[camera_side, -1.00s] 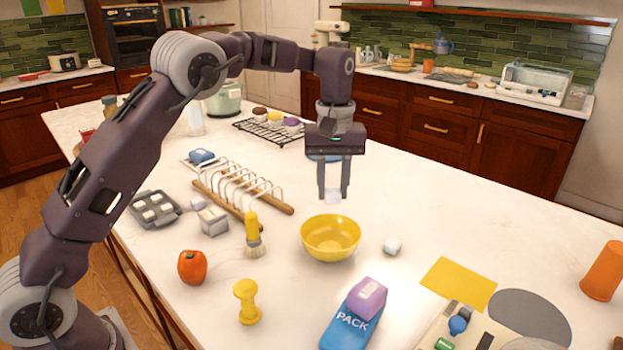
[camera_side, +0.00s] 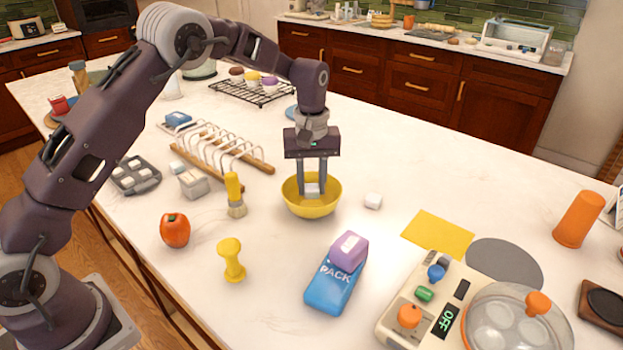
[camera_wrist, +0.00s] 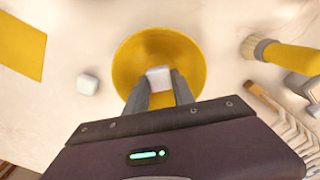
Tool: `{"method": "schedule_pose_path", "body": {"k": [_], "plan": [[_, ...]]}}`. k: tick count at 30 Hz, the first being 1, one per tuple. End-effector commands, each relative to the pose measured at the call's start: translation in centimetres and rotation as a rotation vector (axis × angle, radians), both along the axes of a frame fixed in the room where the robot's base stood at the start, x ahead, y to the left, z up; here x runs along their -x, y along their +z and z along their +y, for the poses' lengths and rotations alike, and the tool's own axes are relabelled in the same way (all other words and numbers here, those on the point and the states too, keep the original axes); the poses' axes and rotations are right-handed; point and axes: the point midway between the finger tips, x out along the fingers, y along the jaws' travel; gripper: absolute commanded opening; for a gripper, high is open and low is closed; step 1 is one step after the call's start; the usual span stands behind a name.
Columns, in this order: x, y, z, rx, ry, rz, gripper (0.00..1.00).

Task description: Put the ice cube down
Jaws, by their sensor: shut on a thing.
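My gripper (camera_side: 312,190) is shut on a white ice cube (camera_side: 313,189), with its fingertips down inside a yellow bowl (camera_side: 325,208). In the wrist view the ice cube (camera_wrist: 158,77) shows between the fingertips, over the inside of the bowl (camera_wrist: 125,68). I cannot tell whether the cube touches the bowl's bottom. A second white cube (camera_side: 373,200) lies on the counter just right of the bowl; it also shows in the wrist view (camera_wrist: 88,84).
A yellow-handled brush (camera_side: 233,190) and a wooden dish rack (camera_side: 225,150) stand left of the bowl. A blue pack (camera_side: 332,288) with a purple block (camera_side: 348,250) is in front. A yellow sheet (camera_side: 438,234) lies to the right.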

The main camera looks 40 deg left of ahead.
Motion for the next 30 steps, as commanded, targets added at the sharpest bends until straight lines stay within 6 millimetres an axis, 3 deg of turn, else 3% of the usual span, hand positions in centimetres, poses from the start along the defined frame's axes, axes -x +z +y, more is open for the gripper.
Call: {"method": "schedule_pose_path", "body": {"k": [1,2,6,24,30], "plan": [[0.0,0.0,0.0,0.000,0.000,0.000,0.00],[0.0,0.0,0.0,0.000,0.000,0.000,0.32],[0.0,0.0,0.0,0.000,0.000,0.000,0.55],[0.0,0.1,0.0,0.000,0.000,0.000,0.55],[-0.1,3.2,0.0,0.000,0.000,-0.004,0.55]]}}
